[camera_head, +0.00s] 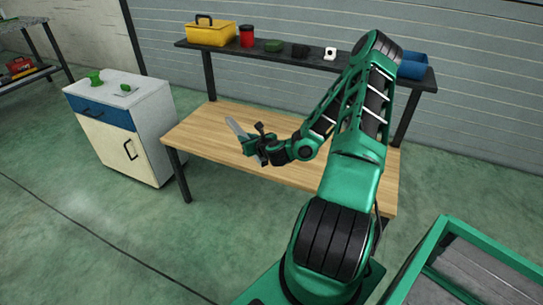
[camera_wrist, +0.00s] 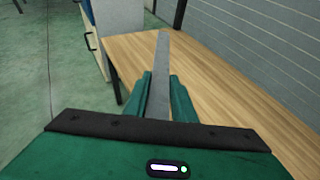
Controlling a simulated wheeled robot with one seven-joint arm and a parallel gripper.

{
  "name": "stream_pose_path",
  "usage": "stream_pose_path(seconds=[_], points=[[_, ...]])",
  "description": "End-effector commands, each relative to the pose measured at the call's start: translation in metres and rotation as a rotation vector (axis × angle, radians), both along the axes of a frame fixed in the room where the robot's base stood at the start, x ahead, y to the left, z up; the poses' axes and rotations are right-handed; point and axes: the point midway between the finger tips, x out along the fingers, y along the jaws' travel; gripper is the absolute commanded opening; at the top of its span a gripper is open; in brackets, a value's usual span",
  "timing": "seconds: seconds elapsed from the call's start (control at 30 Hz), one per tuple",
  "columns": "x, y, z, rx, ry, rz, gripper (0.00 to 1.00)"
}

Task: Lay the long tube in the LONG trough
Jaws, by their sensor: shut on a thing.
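My gripper (camera_head: 255,146) is shut on a long grey tube (camera_head: 236,127) above the wooden table. In the wrist view the tube (camera_wrist: 162,52) stands between the two green fingers (camera_wrist: 162,78) and reaches forward past their tips. Its near end is hidden behind my gripper body. I cannot tell whether the tube touches the table. No trough can be made out for certain; a green-framed box (camera_head: 447,236) at the lower right holds long grey pieces, cut off by the picture edge.
The wooden table (camera_head: 205,128) is otherwise bare where it shows. A shelf (camera_head: 227,49) behind it carries a yellow toolbox (camera_head: 211,31), a red can (camera_head: 247,36), small items and a blue bin (camera_head: 412,65). A white cabinet (camera_head: 128,150) stands left, with open floor in front.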

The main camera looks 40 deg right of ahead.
Motion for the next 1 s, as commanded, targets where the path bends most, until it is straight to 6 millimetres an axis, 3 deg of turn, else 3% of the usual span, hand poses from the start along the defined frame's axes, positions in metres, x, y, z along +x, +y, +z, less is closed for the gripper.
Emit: stream_pose_path(seconds=[0.03, 0.2, 0.47, 1.0], points=[[-0.007, -0.019, -0.012, 0.005, 0.002, -0.045, 0.0], [-0.026, -0.059, -0.036, 0.004, 0.011, -0.138, 0.0], [-0.04, -0.09, -0.055, 0.001, 0.017, -0.178, 0.0], [-0.078, -0.174, -0.11, 0.0, 0.016, -0.175, 0.0]])
